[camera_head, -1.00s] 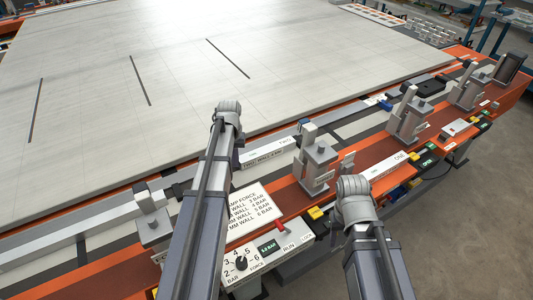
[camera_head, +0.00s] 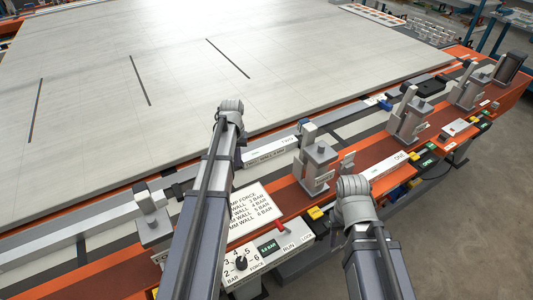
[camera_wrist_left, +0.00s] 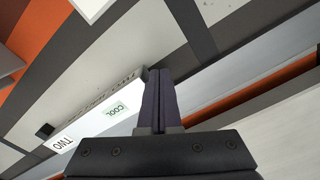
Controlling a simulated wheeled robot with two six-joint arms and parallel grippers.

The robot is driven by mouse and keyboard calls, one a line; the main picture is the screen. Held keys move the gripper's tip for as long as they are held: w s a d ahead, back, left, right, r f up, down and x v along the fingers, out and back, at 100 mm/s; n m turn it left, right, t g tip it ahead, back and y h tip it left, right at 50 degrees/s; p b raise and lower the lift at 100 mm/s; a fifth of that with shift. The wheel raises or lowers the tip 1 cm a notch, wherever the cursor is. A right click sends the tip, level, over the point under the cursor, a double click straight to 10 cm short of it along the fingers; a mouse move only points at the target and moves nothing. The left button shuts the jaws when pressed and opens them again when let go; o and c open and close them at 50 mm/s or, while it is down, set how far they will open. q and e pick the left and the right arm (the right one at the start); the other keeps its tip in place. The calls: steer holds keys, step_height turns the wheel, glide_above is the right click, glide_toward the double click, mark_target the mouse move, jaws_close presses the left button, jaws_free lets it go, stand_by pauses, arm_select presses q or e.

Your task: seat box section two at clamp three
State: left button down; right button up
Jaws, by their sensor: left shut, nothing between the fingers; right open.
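Box section two (camera_head: 270,150) is a pale bar marked TWO, lying along the near side of the big panel, partly hidden by my left arm. In the left wrist view it (camera_wrist_left: 88,122) runs from lower left up to my left gripper (camera_wrist_left: 159,72), whose two dark fingers are shut and empty beside its end. I cannot tell whether they touch it. The head view hides that gripper behind its arm. Grey clamps (camera_head: 318,167) (camera_head: 409,118) stand along the orange rail; I cannot read which is clamp three. My right gripper is hidden behind its own arm.
A bar marked ONE (camera_head: 385,166) lies between two clamps. The large pale panel (camera_head: 140,90) fills the far side. A force card (camera_head: 252,205) and control box with a dial (camera_head: 240,262) sit at the front. Open floor (camera_head: 470,220) is at the right.

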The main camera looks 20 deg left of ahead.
arm_select(q)
steer(key=shift+s+a, duration=0.6)
steer(key=shift+s, duration=0.1)
step_height(320, 180, up, 8)
steer(key=p, duration=0.8)
stand_by(0.5)
steer(key=s+d+m, duration=0.2)
steer(key=s+d, duration=0.4)
steer(key=d, duration=0.3)
steer(key=s+d+m, duration=0.3)
steer(key=s+d, duration=0.2)
steer(key=d, duration=0.5)
steer(key=s+d+m+y, duration=0.1)
steer(key=s+d+m, duration=0.1)
steer(key=s+d, duration=0.4)
steer(key=d, duration=0.4)
steer(key=shift+s+d+m, duration=0.25)
steer(key=shift+s+m, duration=0.1)
steer(key=shift+m, duration=0.05)
